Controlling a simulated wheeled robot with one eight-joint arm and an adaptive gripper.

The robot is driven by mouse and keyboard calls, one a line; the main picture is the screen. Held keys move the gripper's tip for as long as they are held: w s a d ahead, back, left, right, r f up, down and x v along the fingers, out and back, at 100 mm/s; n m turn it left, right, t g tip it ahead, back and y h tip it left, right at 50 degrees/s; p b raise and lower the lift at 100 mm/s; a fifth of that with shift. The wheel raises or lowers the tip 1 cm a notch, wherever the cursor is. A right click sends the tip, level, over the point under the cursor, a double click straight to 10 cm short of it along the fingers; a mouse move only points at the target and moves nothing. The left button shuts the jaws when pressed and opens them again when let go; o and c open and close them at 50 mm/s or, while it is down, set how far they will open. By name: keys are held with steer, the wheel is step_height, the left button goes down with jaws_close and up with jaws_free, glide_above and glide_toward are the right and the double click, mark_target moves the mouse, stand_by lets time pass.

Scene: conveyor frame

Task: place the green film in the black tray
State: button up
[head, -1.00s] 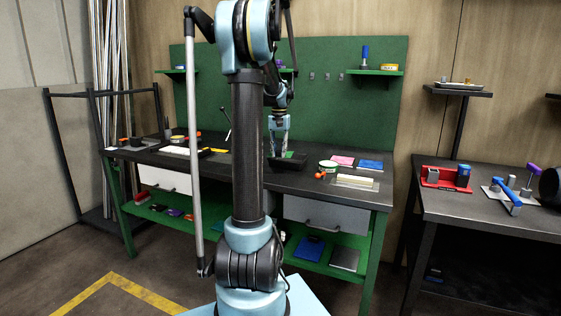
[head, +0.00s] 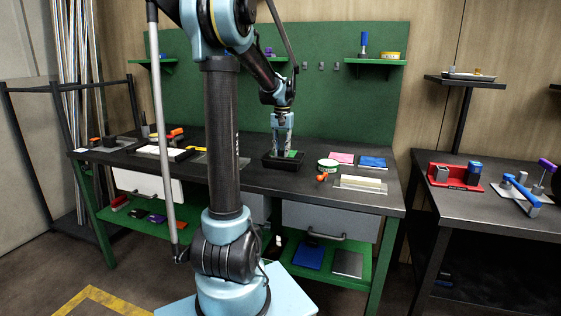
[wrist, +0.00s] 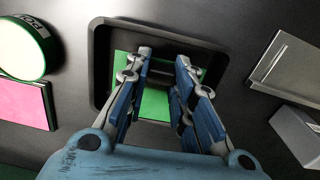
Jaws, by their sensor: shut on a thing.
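The black tray (head: 267,164) stands on the dark workbench, beneath my gripper (head: 284,151) in the head view. In the wrist view the tray's raised rim (wrist: 99,55) frames my two fingers. The green film (wrist: 155,104) shows as a flat green sheet between and beyond the fingers, inside the tray's outline. My gripper (wrist: 164,58) is shut on the film, with its fingers spaced apart across it. A green patch of the film (head: 291,154) also shows at the fingertips in the head view. Whether the film touches the tray floor is unclear.
Right of the tray in the head view are a round green-and-white container (head: 328,164), an orange item (head: 322,177), a pink pad (head: 341,158), a blue pad (head: 373,162) and a pale block (head: 361,182). A white-topped tray (head: 160,151) lies left.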

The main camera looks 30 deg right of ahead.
mark_target(282, 155)
steer(key=shift+f, duration=2.25)
steer(key=o, duration=0.8)
steer(key=shift+c, duration=0.2)
